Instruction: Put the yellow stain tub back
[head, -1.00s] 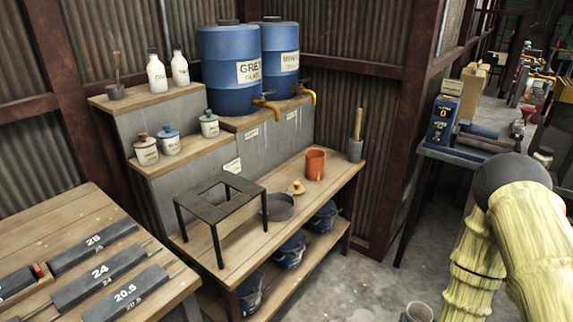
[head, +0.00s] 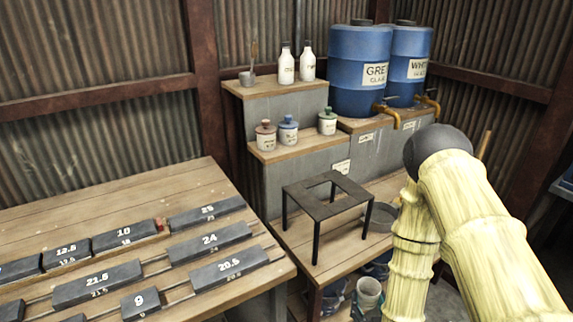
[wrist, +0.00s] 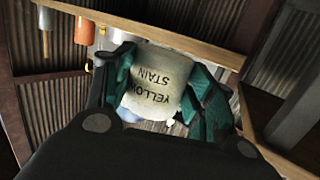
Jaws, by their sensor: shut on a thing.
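The yellow stain tub (wrist: 158,68) is a pale tub with dark lettering "YELLOW STAIN", upside down in the wrist view. My gripper (wrist: 165,92) has its teal fingers on both sides of the tub and is shut on it. The gripper's black body hides part of the tub. In the head view a pale round vessel (head: 368,292) shows low beside my forearm, in front of the bench; I cannot tell for sure that it is the held tub. Jars with red (head: 265,135), blue (head: 288,130) and green (head: 327,121) lids stand on the lower wooden step (head: 300,151).
A black stand (head: 327,196) and a grey pan (head: 380,217) are on the bench (head: 290,236). Blue barrels (head: 360,70) and white bottles (head: 286,64) stand above. A table with numbered dark blocks (head: 97,285) is at left.

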